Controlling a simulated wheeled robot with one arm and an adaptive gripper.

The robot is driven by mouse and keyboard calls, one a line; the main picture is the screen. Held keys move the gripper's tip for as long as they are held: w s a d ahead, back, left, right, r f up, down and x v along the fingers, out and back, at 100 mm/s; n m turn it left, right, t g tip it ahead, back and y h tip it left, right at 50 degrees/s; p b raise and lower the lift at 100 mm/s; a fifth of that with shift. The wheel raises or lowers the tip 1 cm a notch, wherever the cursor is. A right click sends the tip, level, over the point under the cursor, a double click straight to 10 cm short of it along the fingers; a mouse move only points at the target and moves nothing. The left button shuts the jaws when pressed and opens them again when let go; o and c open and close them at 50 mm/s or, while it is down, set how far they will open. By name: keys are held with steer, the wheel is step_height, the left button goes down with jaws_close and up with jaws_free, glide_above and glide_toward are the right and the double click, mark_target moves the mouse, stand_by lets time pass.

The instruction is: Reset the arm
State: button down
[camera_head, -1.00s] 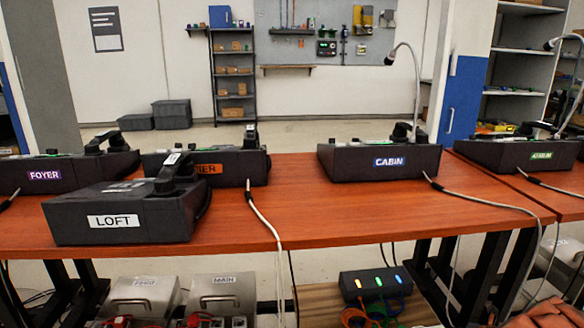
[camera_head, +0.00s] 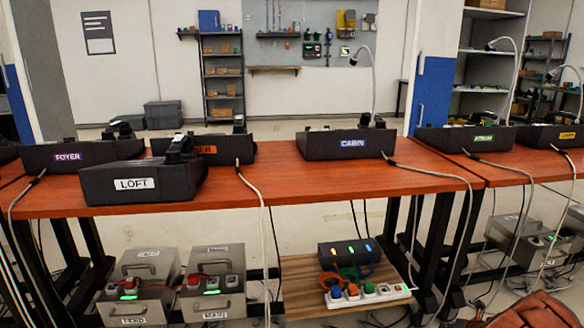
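My gripper and arm are not in view in the head camera. Several dark paging phones stand on the red-brown table (camera_head: 300,188). The LOFT phone (camera_head: 142,182) stands at the front edge on the left. The FOYER phone (camera_head: 68,156) and a phone with an orange label (camera_head: 205,149), its label partly hidden by the LOFT handset, stand behind it. The CABIN phone (camera_head: 345,144) stands right of centre with a gooseneck microphone. Phones with a green label (camera_head: 465,139) and a yellow label (camera_head: 550,136) stand on the right.
Under the table are metal boxes labelled FEED (camera_head: 137,290) and MAIN (camera_head: 216,285), a power strip (camera_head: 368,294) and a dark box with coloured lights (camera_head: 349,254). Cables hang over the table's front edge. Shelves (camera_head: 222,80) stand behind. The table is clear between LOFT and CABIN.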

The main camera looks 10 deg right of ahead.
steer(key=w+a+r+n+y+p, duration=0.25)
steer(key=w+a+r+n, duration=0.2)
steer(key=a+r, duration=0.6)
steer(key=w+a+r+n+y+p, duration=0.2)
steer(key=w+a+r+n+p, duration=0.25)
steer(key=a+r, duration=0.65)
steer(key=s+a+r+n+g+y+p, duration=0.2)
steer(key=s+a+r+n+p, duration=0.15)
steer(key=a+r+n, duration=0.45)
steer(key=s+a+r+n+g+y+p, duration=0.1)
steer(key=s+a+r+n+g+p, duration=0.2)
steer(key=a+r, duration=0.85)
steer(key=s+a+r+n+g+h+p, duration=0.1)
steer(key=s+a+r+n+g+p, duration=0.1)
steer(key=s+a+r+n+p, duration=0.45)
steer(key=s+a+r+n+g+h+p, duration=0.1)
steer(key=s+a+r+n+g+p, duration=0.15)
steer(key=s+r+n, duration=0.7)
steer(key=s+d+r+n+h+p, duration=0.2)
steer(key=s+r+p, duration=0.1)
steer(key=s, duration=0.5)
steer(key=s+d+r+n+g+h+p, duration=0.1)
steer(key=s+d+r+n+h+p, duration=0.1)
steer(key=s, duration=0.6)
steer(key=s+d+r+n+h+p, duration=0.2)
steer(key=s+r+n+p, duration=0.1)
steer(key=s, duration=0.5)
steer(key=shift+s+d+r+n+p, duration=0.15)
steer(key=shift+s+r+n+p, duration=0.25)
steer(key=shift+p, duration=0.95)
